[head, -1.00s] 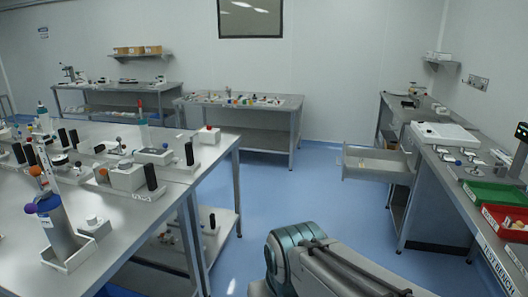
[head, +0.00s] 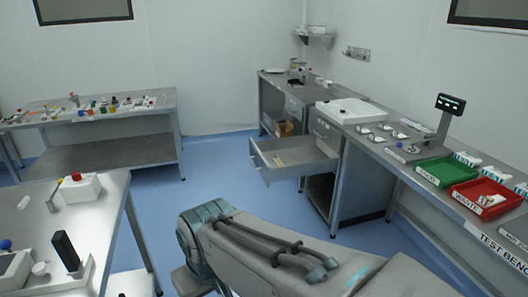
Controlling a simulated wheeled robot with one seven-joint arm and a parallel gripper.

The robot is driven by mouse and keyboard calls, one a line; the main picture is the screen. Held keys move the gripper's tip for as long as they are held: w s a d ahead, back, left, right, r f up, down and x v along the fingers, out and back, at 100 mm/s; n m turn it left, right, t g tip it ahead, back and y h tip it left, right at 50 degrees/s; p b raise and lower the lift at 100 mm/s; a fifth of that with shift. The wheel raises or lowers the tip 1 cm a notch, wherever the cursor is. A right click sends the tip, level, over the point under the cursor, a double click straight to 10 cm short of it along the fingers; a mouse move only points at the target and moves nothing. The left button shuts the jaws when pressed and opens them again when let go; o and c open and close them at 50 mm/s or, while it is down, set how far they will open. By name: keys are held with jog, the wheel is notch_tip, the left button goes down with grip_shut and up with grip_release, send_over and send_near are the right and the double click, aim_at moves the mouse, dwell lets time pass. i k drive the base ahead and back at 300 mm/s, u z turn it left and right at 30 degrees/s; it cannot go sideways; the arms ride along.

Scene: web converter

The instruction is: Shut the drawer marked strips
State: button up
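An open grey drawer (head: 268,163) sticks out to the left from under the right-hand bench (head: 367,147). Something small and pale lies inside it, too small to name. Its marking cannot be read from here, so I cannot tell whether it is the strips drawer. Other drawer fronts in the bench, such as the one beside the open drawer (head: 326,127), look shut. My arm shows at the bottom middle, in front of and below the open drawer, apart from it. My gripper is not in view.
A green tray (head: 446,170) and a red tray (head: 484,198) stand on the right bench, with a white board (head: 350,110) behind them. A steel table (head: 75,215) is at the lower left and another (head: 95,115) at the back left. Blue floor between them is clear.

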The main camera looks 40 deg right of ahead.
aim_at(305, 155)
jog(key=z, duration=0.6)
jog(key=i, duration=0.8)
jog(key=z, duration=0.75)
jog(key=i, duration=1.45)
jog(key=u, duration=0.65)
jog(key=i, duration=0.85)
jog(key=u, duration=0.45)
